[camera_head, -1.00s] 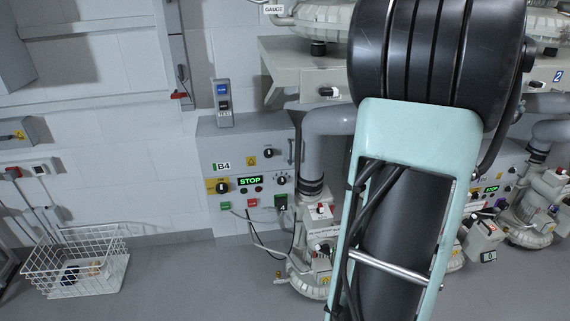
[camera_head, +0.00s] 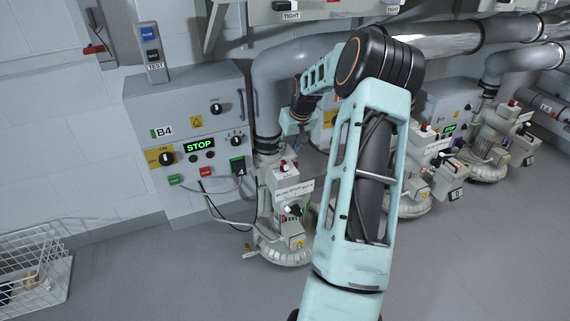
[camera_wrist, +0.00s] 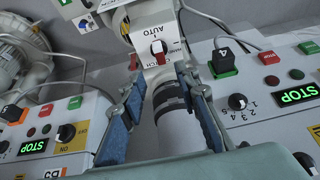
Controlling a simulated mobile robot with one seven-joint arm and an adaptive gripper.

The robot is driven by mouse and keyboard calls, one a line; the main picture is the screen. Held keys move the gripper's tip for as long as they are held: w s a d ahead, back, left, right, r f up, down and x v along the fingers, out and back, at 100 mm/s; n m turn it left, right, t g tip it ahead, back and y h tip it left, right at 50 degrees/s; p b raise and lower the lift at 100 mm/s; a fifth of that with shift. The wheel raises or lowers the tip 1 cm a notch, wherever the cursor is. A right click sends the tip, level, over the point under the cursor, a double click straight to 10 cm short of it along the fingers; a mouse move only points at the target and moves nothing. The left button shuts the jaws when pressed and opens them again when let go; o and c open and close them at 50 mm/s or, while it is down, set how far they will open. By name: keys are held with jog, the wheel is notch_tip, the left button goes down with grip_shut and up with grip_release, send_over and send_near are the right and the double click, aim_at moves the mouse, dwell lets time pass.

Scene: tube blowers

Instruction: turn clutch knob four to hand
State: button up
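The clutch knob (camera_wrist: 158,48), red and white, sits on a light plate with AUTO printed beside it, in the wrist view. I cannot read its exact setting. In the head view a small red-topped knob (camera_head: 284,166) stands on the blower unit beside the B4 panel (camera_head: 190,130). My gripper (camera_wrist: 162,80) is open, its blue-padded fingers apart and empty. The knob appears beyond and between the fingertips, with no contact visible. In the head view my gripper (camera_head: 293,122) is above the blower, in front of the pipe.
A thick grey pipe (camera_head: 266,105) rises behind the blower; its banded end (camera_wrist: 172,105) shows between my fingers. Control panels with STOP displays flank the wrist view. Cables hang near the B4 panel. A wire basket (camera_head: 55,280) is at lower left; the floor is clear.

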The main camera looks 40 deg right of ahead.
aim_at(285, 163)
jog(key=b+x, duration=0.2)
jog(key=x, duration=0.8)
jog(key=shift+b, duration=0.35)
jog(key=shift+c, duration=0.6)
grip_shut()
